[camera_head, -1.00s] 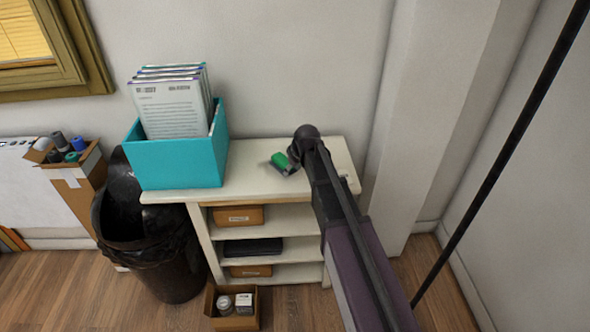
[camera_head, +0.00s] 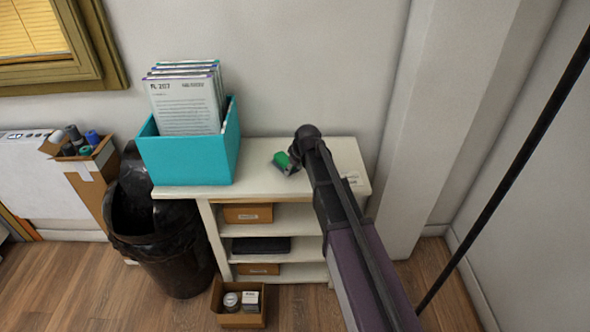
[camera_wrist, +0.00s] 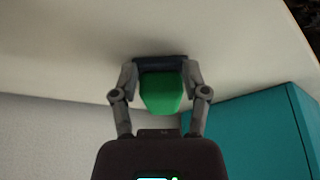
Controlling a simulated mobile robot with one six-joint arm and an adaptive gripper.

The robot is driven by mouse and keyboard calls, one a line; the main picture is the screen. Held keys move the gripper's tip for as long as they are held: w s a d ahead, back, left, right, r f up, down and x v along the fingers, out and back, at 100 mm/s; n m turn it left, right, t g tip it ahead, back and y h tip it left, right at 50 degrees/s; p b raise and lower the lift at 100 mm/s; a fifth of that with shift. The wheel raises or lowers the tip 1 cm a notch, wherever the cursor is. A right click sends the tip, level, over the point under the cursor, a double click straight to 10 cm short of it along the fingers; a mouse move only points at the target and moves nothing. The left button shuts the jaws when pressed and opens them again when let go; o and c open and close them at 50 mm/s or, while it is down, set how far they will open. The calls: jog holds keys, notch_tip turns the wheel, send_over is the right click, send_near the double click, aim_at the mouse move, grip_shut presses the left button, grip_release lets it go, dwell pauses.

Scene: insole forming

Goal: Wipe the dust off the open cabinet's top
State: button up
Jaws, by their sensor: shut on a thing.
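The open cabinet (camera_head: 260,200) is white, with open shelves and a pale flat top (camera_head: 255,160). My gripper (camera_wrist: 160,85) is shut on a green thing with a dark far edge (camera_wrist: 161,92), seen between the two fingers in the wrist view. In the head view the green thing (camera_head: 282,160) shows at the cabinet's top, left of my dark wrist. Whether it touches the surface I cannot tell. No dust can be made out on the top. My arm hides part of the top's right side.
A teal box (camera_head: 190,160) of upright papers (camera_head: 185,105) stands on the top's left end. A black bin (camera_head: 165,245) stands left of the cabinet, and a small open carton (camera_head: 238,318) on the floor in front. A wall lies behind and a pillar (camera_head: 440,120) to the right.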

aim_at(286, 164)
jog(key=shift+a+r, duration=0.1)
jog(key=shift+a, duration=1.45)
jog(key=shift+a, duration=1.7)
jog(key=shift+w, duration=0.1)
jog(key=shift+w, duration=0.95)
jog(key=shift+d, duration=0.15)
jog(key=shift+s+d+f, duration=0.1)
jog(key=shift+d, duration=0.75)
jog(key=shift+s+d+f, duration=0.1)
jog(key=shift+d, duration=0.75)
